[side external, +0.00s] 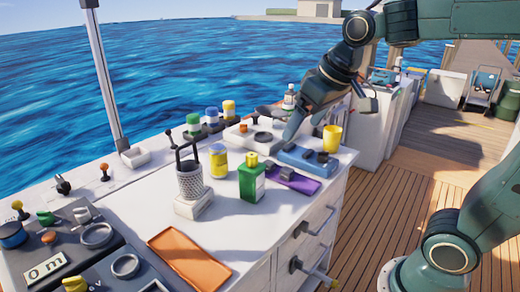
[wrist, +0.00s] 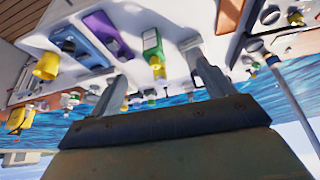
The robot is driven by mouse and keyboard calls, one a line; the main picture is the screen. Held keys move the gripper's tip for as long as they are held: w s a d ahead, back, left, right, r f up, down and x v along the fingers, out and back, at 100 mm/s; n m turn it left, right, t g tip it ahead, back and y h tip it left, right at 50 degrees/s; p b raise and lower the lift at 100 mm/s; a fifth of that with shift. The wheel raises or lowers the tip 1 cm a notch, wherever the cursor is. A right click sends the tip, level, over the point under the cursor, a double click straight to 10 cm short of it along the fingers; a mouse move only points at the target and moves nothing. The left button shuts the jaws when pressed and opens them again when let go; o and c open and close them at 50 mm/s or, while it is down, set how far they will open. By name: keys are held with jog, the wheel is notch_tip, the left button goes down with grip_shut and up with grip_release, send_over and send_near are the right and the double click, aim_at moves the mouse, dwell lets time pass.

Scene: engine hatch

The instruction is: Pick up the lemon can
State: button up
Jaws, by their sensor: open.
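A yellow can with a pale lid, which looks like the lemon can (side external: 219,163), stands upright on the white counter in the side view, behind and left of a green bottle (side external: 251,180). My gripper (side external: 291,134) is above the back right of the counter, apart from the can. In the wrist view my open gripper (wrist: 155,60) has its two fingers spread with nothing held. The green bottle (wrist: 152,42) shows upside down between them. A yellow patch is just below it; I cannot tell whether it is the can or the bottle's cap.
A mesh cup (side external: 190,182) with dark tools stands left of the can. An orange tray (side external: 188,259) lies in front. A blue tray (side external: 300,157), purple item (side external: 293,181) and yellow cup (side external: 332,138) are at right. Several small jars line the back edge.

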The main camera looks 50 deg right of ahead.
jog(key=w+d+f, duration=0.2)
jog(key=w+d, duration=0.1)
jog(key=w, duration=1.3)
jog(key=m, duration=0.2)
send_near(220, 148)
jog(key=shift+w+a+g+h, duration=0.1)
jog(key=shift+w+g+h, duration=0.2)
jog(key=shift+w, duration=0.2)
jog(key=shift+x, duration=4.25)
jog(key=shift+f, duration=0.15)
jog(key=shift+x, duration=2.45)
jog(key=shift+s, duration=0.1)
